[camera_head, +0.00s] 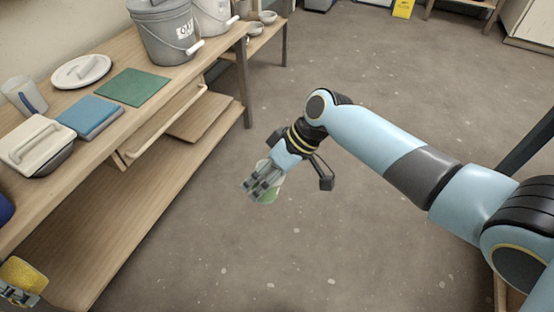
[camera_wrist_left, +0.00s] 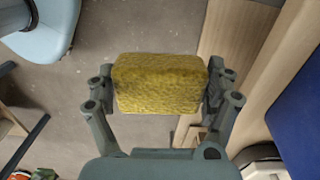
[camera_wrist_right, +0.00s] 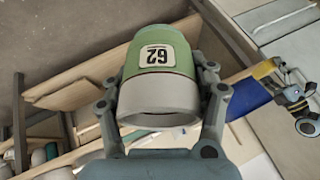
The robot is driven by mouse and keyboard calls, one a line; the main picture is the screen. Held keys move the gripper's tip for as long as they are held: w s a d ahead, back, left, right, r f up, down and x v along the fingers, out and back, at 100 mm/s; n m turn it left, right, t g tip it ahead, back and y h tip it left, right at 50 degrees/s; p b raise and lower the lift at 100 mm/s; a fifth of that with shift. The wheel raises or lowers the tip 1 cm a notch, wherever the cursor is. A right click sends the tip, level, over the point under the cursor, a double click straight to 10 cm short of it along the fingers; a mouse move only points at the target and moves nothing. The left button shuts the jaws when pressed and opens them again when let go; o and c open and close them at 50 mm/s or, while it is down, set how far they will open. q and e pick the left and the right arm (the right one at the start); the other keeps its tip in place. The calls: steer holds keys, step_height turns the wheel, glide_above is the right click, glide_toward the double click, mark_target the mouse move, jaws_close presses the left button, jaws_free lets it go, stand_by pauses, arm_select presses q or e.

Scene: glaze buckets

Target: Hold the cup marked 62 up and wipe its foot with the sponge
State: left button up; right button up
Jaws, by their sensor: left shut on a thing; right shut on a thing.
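The cup marked 62 (camera_wrist_right: 160,84) has a green band, a grey end towards the camera and a white label that reads upside down in the right wrist view. My right gripper (camera_wrist_right: 160,100) is shut around it. In the head view the cup (camera_head: 266,194) is partly hidden by the fingers of my right gripper (camera_head: 262,183), over open floor beside the bench. The yellow sponge (camera_wrist_left: 160,83) is clamped between the fingers of my left gripper (camera_wrist_left: 160,85). The sponge (camera_head: 24,271) also shows at the head view's lower left, apart from the cup.
A wooden bench (camera_head: 112,60) runs along the left. On it stand a grey lidded bucket (camera_head: 168,35), a white bucket (camera_head: 211,14), a green mat (camera_head: 133,87), a blue block (camera_head: 90,117) and a white-lidded container (camera_head: 36,143). The floor at centre is clear.

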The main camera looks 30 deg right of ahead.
arm_select(q)
steer(key=shift+r, duration=0.3)
steer(key=shift+r+p, duration=0.4)
steer(key=shift+p, duration=0.2)
arm_select(e)
steer(key=w+a+r+m+y, duration=0.25)
steer(key=a+r+y, duration=0.35)
steer(key=a+r, duration=0.7)
arm_select(q)
steer(key=shift+w+r+p, duration=0.1)
steer(key=shift+r+p, duration=0.35)
steer(key=shift+r, duration=0.05)
steer(key=shift+r+p, duration=0.8)
steer(key=shift+r, duration=0.1)
arm_select(e)
steer(key=w+a+r+m+y, duration=0.1)
steer(key=r+y, duration=0.4)
steer(key=r, duration=0.7)
steer(key=w+a+r+m+y, duration=0.1)
steer(key=r+y, duration=0.4)
steer(key=r, duration=0.7)
steer(key=shift+x, duration=0.8)
arm_select(q)
steer(key=shift+a, duration=0.1)
arm_select(e)
steer(key=shift+m, duration=0.25)
